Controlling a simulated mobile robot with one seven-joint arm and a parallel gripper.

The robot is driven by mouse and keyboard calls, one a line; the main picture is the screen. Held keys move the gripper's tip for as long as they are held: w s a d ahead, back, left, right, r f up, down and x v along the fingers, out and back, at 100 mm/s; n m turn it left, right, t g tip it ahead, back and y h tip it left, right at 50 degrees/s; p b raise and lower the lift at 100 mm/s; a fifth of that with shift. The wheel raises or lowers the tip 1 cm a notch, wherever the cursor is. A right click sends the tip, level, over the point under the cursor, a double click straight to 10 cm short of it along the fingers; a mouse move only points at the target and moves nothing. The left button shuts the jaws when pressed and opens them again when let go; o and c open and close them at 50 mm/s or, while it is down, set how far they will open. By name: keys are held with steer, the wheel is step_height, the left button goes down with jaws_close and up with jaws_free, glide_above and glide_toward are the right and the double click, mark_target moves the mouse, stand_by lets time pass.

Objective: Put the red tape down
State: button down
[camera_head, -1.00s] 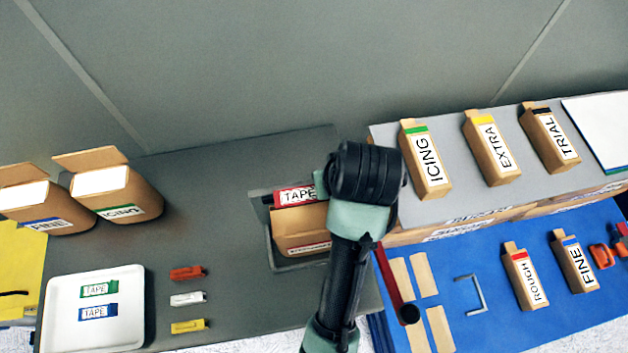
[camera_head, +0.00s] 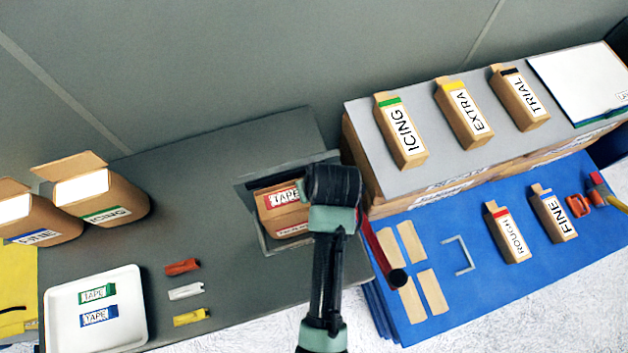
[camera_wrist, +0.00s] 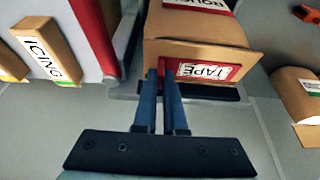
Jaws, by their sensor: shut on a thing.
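In the wrist view my gripper (camera_wrist: 166,74) is shut on the left end of the red tape (camera_wrist: 207,71). The box has a red-edged label reading partly ROUGH. In the head view my wrist hides the fingers. A white tray (camera_head: 135,327) at lower left holds a green tape (camera_head: 97,294) and a blue tape (camera_head: 99,315).
The box stands in a grey frame (camera_head: 246,190) on the dark table. Red, white and yellow small items (camera_head: 187,292) lie beside the tray. A raised grey shelf (camera_head: 360,120) with boxes and a blue mat (camera_head: 440,320) are on the right. Open table lies left of the frame.

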steer(key=c, duration=1)
jaws_free()
